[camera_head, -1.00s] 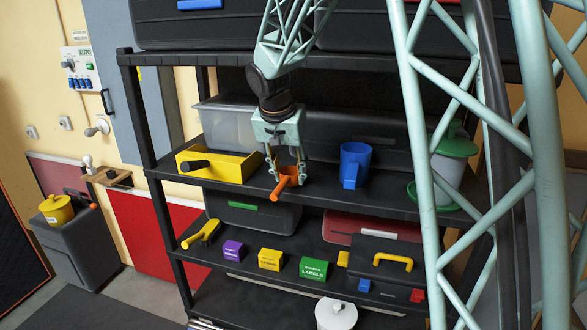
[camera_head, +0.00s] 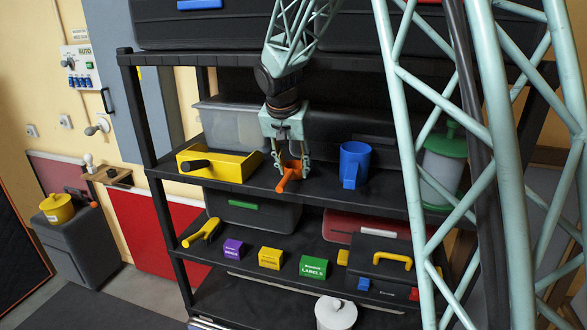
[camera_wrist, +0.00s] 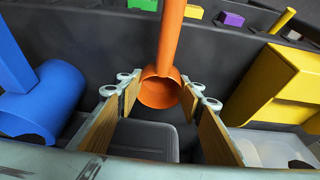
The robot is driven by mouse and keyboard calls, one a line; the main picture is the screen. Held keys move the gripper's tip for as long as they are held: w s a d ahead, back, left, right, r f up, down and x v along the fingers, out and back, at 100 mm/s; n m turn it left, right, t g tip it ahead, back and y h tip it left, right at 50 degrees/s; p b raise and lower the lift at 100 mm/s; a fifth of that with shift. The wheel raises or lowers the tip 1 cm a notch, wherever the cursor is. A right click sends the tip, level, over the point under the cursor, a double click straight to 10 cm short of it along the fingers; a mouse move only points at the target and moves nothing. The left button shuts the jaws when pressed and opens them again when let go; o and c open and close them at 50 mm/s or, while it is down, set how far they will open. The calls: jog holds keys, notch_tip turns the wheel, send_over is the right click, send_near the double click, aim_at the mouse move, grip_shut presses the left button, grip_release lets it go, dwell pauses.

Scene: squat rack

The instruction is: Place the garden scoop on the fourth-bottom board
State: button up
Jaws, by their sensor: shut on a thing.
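The garden scoop looks to be the orange piece (camera_head: 288,178), with a round hollow head and a straight handle. My gripper (camera_head: 291,168) is shut on it, at the board (camera_head: 322,190) that bears the blue mug. In the wrist view the scoop (camera_wrist: 160,88) sits between the two finger pads of my gripper (camera_wrist: 160,105), its handle pointing away from me. The scoop is at the board's front edge; I cannot tell whether it touches the board. Further boards show above and below; the lowest part of the rack is cut off, so I cannot count from the bottom.
A yellow box with a black handle (camera_head: 225,165) stands left of the scoop, and a blue mug (camera_head: 355,160) right. A green-and-clear canister (camera_head: 443,165) is farther right. Dark cases and a clear bin (camera_head: 228,125) stand behind. The board below (camera_head: 225,255) bears several small boxes.

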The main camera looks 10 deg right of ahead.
aim_at(281, 184)
jog(key=shift+s+f, duration=0.1)
jog(key=shift+f, duration=0.3)
jog(key=o, duration=0.9)
jog(key=shift+r, duration=0.25)
jog(key=shift+a+r, duration=0.1)
jog(key=shift+r, duration=0.2)
jog(key=v, duration=0.4)
jog(key=shift+s+a+r, duration=0.15)
jog(key=shift+s, duration=0.15)
jog(key=s+a, duration=0.2)
jog(key=s, duration=0.1)
jog(key=s+a+b, duration=0.1)
jog(key=s, duration=0.2)
jog(key=s+a+b, duration=0.1)
jog(key=s+a, duration=0.1)
jog(key=s, duration=0.2)
jog(key=shift+s+a, duration=0.1)
jog(key=shift+a, duration=0.2)
